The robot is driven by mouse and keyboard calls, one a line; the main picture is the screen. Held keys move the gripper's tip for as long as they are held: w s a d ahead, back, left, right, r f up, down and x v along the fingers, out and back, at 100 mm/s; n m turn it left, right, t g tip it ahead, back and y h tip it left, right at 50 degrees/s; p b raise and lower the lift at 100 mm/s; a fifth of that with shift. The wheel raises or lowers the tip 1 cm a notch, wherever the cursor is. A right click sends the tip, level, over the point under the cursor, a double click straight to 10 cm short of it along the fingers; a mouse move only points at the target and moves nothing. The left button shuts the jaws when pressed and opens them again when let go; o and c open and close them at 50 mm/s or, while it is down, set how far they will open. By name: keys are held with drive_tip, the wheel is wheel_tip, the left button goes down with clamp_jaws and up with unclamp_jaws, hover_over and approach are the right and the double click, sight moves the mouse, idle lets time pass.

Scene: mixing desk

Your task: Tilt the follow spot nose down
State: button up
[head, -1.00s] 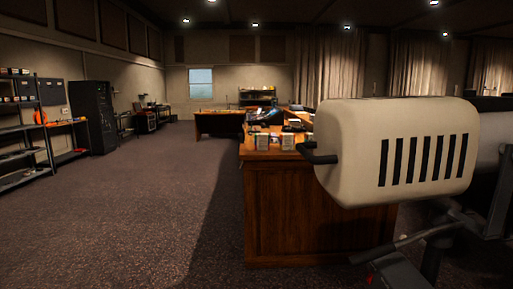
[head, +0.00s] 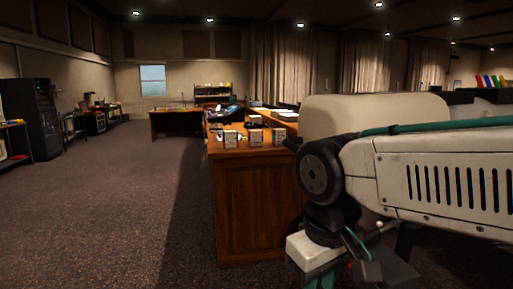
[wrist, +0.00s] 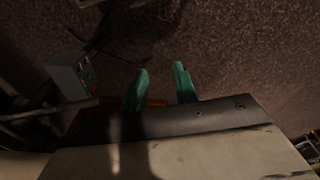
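The follow spot's cream rounded housing (head: 375,112) stands at the right of the head view, largely hidden behind my arm. A dark handle (head: 291,143) sticks out at its left end, just left of my wrist joint. My gripper hangs low at the bottom of the head view, its teal fingers pointing down and cut by the frame edge. In the wrist view, my gripper (wrist: 160,86) has its two fingers apart with floor beyond. A small orange thing lies low between them, too unclear to name. I see no hold on the follow spot.
A grey box with a red mark (wrist: 78,77) and a grey bar (wrist: 50,108) are left of my fingers in the wrist view. A wooden desk (head: 256,210) with small boxes stands left of the follow spot. Carpeted floor (head: 110,200) is clear at the left.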

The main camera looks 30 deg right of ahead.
drive_tip(key=w+d+r+n+g+h, duration=0.1)
drive_tip(key=w+d+r+h, duration=0.4)
drive_tip(key=w+d+h, duration=0.5)
drive_tip(key=t+h, duration=0.3)
drive_tip(key=h, duration=0.2)
approach(290, 147)
drive_tip(key=s+f+x, duration=0.1)
drive_tip(key=x, duration=0.4)
drive_tip(key=shift+w+d+r+h, duration=0.3)
drive_tip(key=shift+w+r, duration=0.1)
drive_tip(key=shift+w, duration=0.15)
drive_tip(key=x, duration=0.7)
drive_tip(key=shift+d, duration=0.15)
